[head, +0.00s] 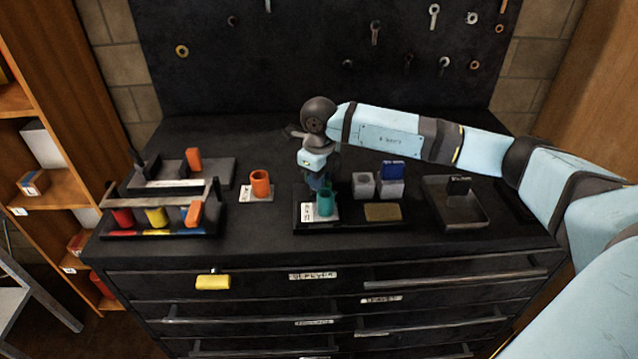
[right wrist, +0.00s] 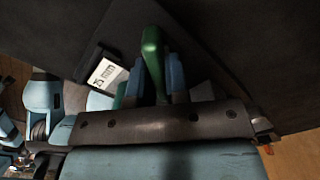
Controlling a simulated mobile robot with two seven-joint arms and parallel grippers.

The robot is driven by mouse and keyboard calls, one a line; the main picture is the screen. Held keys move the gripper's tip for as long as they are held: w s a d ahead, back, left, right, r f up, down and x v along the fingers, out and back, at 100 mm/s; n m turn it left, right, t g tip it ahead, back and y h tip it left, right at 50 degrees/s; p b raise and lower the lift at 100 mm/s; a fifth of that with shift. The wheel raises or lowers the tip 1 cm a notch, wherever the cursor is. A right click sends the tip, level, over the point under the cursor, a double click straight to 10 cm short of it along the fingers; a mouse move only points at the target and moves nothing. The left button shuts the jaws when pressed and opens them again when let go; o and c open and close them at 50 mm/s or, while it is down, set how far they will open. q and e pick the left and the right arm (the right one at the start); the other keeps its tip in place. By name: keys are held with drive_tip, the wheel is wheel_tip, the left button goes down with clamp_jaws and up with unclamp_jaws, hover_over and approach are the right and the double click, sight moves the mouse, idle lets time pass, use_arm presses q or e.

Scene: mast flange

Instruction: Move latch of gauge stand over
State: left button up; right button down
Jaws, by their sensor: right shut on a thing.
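On the left of the bench in the head view, a dark rack holds red, yellow and blue pieces under a grey bar (head: 165,189); this looks like the gauge stand. An orange block (head: 194,213), possibly its latch, sits at the bar's right end. My right gripper (head: 320,184) points down over the middle black tray (head: 350,226), well right of the rack. It is shut on a green piece (head: 325,203), whose rounded top shows between the blue fingers in the right wrist view (right wrist: 152,55). Whether the green piece touches the tray is unclear. My left gripper is not in view.
A label card (right wrist: 107,75) lies beside the green piece. An orange cup (head: 260,183) stands between rack and tray. A grey bin (head: 455,212) is at right.

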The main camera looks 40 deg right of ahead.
drive_tip(key=shift+f+n+b, duration=0.1)
drive_tip(key=shift+n+b, duration=0.3)
drive_tip(key=shift+n, duration=0.6)
drive_tip(key=shift+d+n+b, duration=0.1)
drive_tip(key=shift+n+b, duration=0.45)
drive_tip(key=shift+n, duration=0.65)
drive_tip(key=shift+w+n+b, duration=0.1)
drive_tip(key=shift+n+b, duration=0.3)
drive_tip(key=shift+n, duration=0.8)
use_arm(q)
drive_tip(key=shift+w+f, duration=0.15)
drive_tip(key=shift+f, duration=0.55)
use_arm(e)
drive_tip(key=shift+n, duration=0.3)
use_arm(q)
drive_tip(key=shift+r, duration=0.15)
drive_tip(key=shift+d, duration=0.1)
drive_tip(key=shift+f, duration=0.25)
use_arm(e)
drive_tip(key=c, duration=1.1)
unclamp_jaws()
drive_tip(key=shift+r, duration=0.25)
